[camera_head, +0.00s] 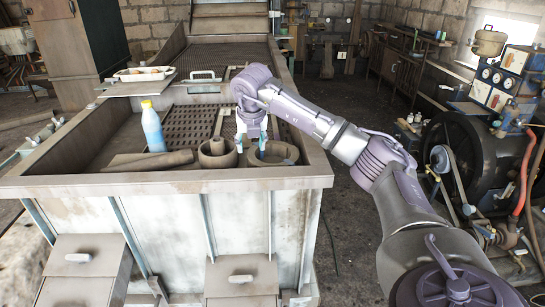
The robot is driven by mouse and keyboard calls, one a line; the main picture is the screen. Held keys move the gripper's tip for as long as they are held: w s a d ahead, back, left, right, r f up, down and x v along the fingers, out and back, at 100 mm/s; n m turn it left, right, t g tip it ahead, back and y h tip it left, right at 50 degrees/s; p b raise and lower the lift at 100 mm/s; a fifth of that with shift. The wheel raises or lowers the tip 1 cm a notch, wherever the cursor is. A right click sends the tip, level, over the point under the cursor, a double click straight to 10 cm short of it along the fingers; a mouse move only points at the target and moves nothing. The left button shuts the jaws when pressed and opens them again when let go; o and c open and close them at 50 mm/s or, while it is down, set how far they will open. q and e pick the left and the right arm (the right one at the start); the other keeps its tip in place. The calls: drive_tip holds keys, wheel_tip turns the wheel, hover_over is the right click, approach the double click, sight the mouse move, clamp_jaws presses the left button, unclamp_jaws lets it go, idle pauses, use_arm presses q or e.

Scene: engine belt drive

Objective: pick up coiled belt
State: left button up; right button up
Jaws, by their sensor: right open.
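The coiled belt (288,158) looks like a low brown ring lying near the front right corner of the large metal bin (190,181). My right gripper (252,146) is over the left part of this ring, pointing down, with its fingers apart. One finger appears inside the ring and the other at or outside its left side. I cannot tell whether they touch it. Nothing is seen held. My left gripper is not in view.
A brown cup-like ring part (217,155) stands close left of the gripper. A flat brown piece (148,161) and a blue bottle (152,128) are farther left. A tray (143,74) sits on the bin's far left edge. Machinery (470,150) stands at the right.

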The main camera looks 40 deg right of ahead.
sight(251, 155)
drive_tip(key=shift+p+x, duration=0.7)
drive_tip(key=shift+x, duration=0.4)
drive_tip(key=shift+p+x, duration=0.5)
drive_tip(key=shift+x, duration=0.7)
drive_tip(key=shift+w+d+f, duration=0.1)
drive_tip(key=shift+d+f, duration=0.05)
drive_tip(key=shift+f, duration=0.55)
drive_tip(key=shift+c, duration=1.1)
clamp_jaws()
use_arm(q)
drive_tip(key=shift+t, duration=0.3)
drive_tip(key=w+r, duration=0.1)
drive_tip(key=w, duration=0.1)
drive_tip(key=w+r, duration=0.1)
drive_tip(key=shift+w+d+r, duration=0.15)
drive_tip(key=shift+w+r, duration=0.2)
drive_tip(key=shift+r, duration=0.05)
use_arm(e)
drive_tip(key=shift+r, duration=0.1)
